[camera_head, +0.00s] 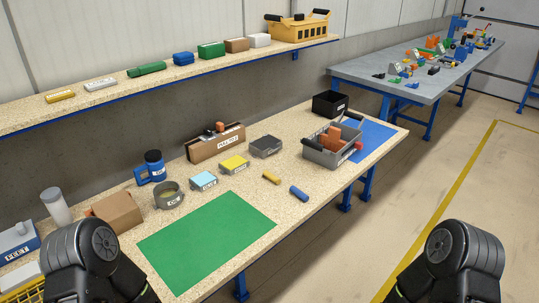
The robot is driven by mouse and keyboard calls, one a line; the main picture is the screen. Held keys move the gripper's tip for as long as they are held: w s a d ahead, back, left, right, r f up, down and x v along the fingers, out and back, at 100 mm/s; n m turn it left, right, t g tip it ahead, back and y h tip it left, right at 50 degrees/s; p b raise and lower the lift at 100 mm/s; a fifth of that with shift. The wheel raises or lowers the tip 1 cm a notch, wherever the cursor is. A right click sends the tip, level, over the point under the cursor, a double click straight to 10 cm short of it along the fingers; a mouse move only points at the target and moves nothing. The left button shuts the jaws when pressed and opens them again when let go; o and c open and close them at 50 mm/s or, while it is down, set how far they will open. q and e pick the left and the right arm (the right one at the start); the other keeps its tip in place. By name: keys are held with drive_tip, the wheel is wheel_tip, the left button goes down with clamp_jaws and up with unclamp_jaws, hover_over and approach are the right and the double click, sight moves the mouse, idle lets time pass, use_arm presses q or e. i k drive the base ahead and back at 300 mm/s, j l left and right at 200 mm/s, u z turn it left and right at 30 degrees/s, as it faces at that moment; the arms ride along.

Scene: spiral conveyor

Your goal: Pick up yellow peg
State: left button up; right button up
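A small yellow peg (271,177) lies on the speckled workbench (235,185), right of the green mat (205,238). A blue peg (299,193) lies to its right, nearer the bench's front edge, and the two are apart. My two dark arms show only at the bottom left and bottom right corners, both well short of the yellow peg. Neither gripper's fingers are in the picture.
Behind the peg are a yellow-topped box (234,165), a light-blue box (203,181) and a dark grey box (265,147). A shelf (110,92) runs above.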

sight(270, 176)
drive_tip(key=i, duration=0.1)
drive_tip(key=i+l+z, duration=0.3)
drive_tip(key=z, duration=0.15)
drive_tip(key=i+l+z, duration=0.2)
drive_tip(key=i+z, duration=0.25)
drive_tip(key=k, duration=0.15)
